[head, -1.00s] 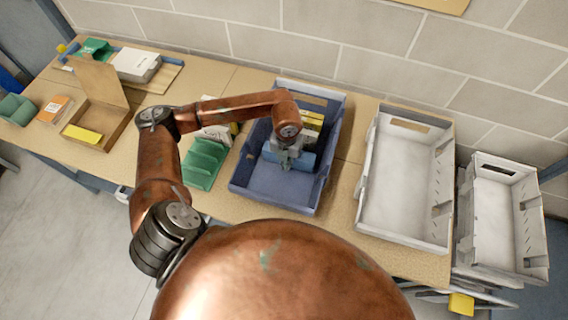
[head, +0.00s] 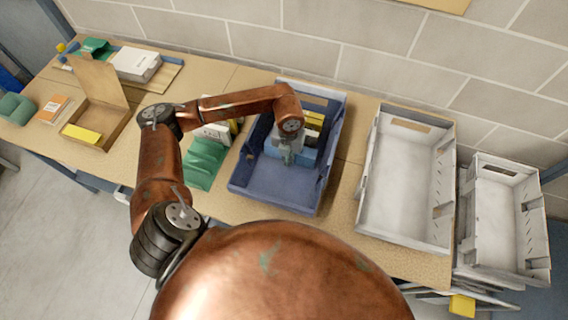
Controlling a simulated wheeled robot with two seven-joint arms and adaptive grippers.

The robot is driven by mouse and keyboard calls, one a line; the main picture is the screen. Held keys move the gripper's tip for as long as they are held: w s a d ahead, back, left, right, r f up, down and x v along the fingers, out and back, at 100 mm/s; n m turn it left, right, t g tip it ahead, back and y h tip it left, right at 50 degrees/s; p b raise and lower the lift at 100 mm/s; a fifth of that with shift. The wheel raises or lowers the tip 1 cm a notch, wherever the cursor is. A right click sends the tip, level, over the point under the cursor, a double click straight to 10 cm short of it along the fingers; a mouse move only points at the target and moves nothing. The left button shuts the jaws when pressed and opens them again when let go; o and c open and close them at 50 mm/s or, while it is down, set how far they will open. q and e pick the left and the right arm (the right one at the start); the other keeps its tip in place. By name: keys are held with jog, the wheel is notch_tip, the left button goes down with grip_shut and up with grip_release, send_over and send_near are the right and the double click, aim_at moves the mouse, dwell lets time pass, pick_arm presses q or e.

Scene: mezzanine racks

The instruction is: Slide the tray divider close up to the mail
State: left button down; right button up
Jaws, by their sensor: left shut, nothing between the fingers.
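The blue tray (head: 270,190) stands on the table in front of me. The lighter blue tray divider (head: 306,158) stands across its inside. The mail shows behind the divider, with a yellow piece (head: 314,119) in sight at the right; my arm hides the rest. My left gripper (head: 287,160) is inside the tray, shut and empty, at the near face of the divider; I cannot tell whether it touches it. Any gap between divider and mail is hard to see. My right gripper is not in view.
Two empty grey trays (head: 362,215) (head: 475,252) stand to the right. Green holders (head: 204,163) are close to the blue tray's left side. An open cardboard box (head: 118,128) and a white device (head: 137,64) are farther left. The near floor of the blue tray is clear.

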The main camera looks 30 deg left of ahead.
pick_arm(q)
jog(key=shift+w+a+b, duration=0.2)
jog(key=shift+w+b, duration=0.15)
jog(key=shift+w, duration=0.65)
dwell(1.3)
jog(key=shift+s, duration=0.1)
jog(key=shift+s+d+p, duration=0.15)
jog(key=shift+s+p, duration=0.2)
jog(key=shift+s, duration=0.35)
notch_tip(320, 180, up, 13)
jog(key=p, duration=0.7)
jog(key=shift+p, duration=0.4)
dwell(0.3)
